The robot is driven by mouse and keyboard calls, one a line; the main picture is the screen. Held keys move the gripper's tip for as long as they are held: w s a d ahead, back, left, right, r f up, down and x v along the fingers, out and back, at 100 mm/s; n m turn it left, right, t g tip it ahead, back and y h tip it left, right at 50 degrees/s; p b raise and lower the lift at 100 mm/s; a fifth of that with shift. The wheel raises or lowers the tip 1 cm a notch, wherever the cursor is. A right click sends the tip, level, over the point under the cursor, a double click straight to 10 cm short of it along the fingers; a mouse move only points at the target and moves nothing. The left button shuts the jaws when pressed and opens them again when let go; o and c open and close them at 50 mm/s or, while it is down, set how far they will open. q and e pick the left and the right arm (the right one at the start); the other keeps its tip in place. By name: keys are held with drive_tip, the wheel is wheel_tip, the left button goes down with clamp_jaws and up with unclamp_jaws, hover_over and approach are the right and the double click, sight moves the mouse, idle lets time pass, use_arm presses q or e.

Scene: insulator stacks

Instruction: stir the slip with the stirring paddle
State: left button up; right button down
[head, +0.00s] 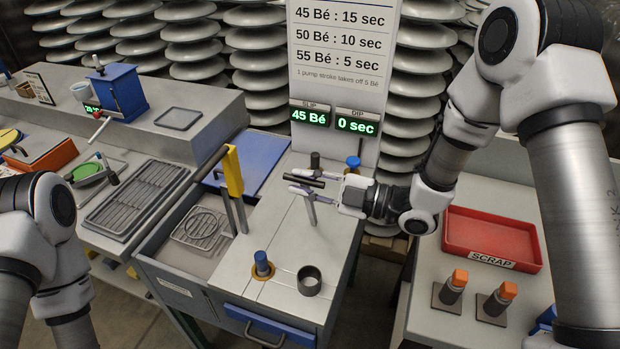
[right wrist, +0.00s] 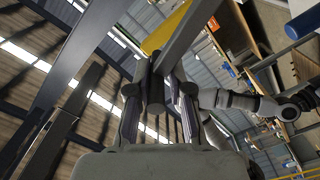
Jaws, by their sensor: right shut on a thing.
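My right gripper (head: 297,183) is shut on the dark crosswise handle of the stirring paddle (head: 311,209). The paddle's grey shaft runs down from the handle to the light cabinet top, where its lower end is hard to make out. In the right wrist view the dark handle (right wrist: 155,92) lies between both fingers, and a grey bar extends up to the right. The slip readout (head: 309,116) shows 45 Bé and the dip readout (head: 357,121) shows 0 sec. The slip itself is not clearly visible. My left arm shows at lower left; its gripper is out of frame.
A yellow-topped upright (head: 233,172) stands left of the paddle beside an open basin (head: 172,258) with a wire rack. A blue-topped peg (head: 261,262) and a dark ring cup (head: 309,281) stand in front. A red scrap tray (head: 492,238) is at right.

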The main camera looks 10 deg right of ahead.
drive_tip(key=shift+s+a+f, duration=0.35)
drive_tip(key=shift+s+f, duration=0.05)
drive_tip(key=shift+s, duration=0.15)
drive_tip(key=c, duration=1.2)
unclamp_jaws()
drive_tip(key=shift+f, duration=0.1)
drive_tip(key=shift+w+d, duration=0.15)
drive_tip(key=shift+w, duration=0.05)
drive_tip(key=shift+s, duration=0.1)
drive_tip(key=v, duration=1.2)
